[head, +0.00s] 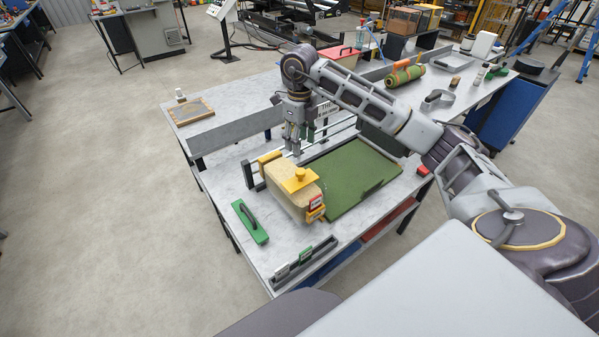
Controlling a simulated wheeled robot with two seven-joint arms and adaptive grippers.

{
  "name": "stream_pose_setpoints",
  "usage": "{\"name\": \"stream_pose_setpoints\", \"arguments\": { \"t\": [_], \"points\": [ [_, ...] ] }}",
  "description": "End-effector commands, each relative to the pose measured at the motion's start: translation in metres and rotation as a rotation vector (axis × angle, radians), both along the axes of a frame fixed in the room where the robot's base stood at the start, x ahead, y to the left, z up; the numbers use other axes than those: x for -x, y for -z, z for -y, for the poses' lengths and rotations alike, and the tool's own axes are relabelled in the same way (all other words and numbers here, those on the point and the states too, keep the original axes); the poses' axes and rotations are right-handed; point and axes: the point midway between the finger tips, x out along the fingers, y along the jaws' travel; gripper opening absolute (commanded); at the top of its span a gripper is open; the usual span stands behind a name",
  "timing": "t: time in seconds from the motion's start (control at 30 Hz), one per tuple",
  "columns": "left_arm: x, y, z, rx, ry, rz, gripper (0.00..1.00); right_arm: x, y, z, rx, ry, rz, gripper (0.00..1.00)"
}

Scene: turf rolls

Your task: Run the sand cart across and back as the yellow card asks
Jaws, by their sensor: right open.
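The sand cart (288,199), a tan box with a yellow knob on top and a red and white label on its near end, stands at the left edge of the green turf (362,182). My right gripper (293,151) points down just behind the cart, above the rails. A white sign (325,109) with dark letters stands behind the gripper, partly hidden by my arm. I cannot make out a yellow card or its text. My left gripper is not in view.
A green float with a black handle (250,222) lies left of the cart. A grey rack (302,264) sits at the table's near edge. A low grey wall (236,128) and a wooden frame (190,111) are farther back. A rolled turf (405,74) lies at the back right.

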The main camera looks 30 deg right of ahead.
Motion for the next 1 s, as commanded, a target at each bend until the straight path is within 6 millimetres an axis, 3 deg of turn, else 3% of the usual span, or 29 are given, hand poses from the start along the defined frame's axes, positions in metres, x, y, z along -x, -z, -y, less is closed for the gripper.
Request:
{"name": "stream_pose_setpoints", "arguments": {
  "t": [0.37, 1.0],
  "points": [
    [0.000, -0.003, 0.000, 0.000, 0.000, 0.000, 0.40, 0.000, 0.014, 0.000, 0.000, 0.000, -0.002, 0.51],
    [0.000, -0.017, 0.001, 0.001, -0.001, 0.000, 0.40, 0.000, 0.087, -0.001, -0.002, -0.001, -0.002, 0.51]
  ]
}}
